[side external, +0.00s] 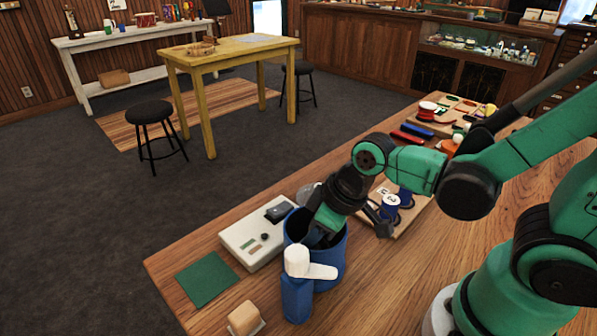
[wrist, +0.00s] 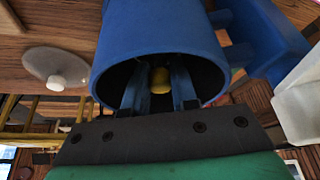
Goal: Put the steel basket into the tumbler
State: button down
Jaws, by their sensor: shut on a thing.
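The tumbler (side external: 335,262) is a blue, open-topped drum standing on the wooden bench. It also fills the top of the wrist view (wrist: 150,35), its dark mouth facing my gripper. My gripper (side external: 316,238) points down into that mouth. In the wrist view its fingers (wrist: 159,82) reach inside the rim, with a small yellow knob (wrist: 160,79) between them. The knob appears to be the grip of the steel basket; the basket's body is hidden inside the drum, and whether it touches the bottom cannot be told.
A blue post with a white arm (side external: 297,262) stands against the drum's front. A pale control box (side external: 255,238), a green mat (side external: 206,278) and a wooden block (side external: 245,318) lie to the left. Blue spools (side external: 390,207) stand behind to the right. A grey knobbed disc (wrist: 55,66) shows in the wrist view.

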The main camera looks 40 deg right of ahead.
jog(key=shift+f, duration=0.25)
jog(key=c, duration=0.7)
grip_release()
jog(key=shift+v, duration=5.95)
jog(key=w+d+f+m+t+h, duration=0.1)
jog(key=w+d+f+m+t, duration=0.1)
jog(key=w+d+m+t, duration=0.1)
jog(key=shift+w+d+f+m+h, duration=0.2)
jog(key=shift+w+d+m+h, duration=0.2)
jog(key=shift+w+m, duration=0.5)
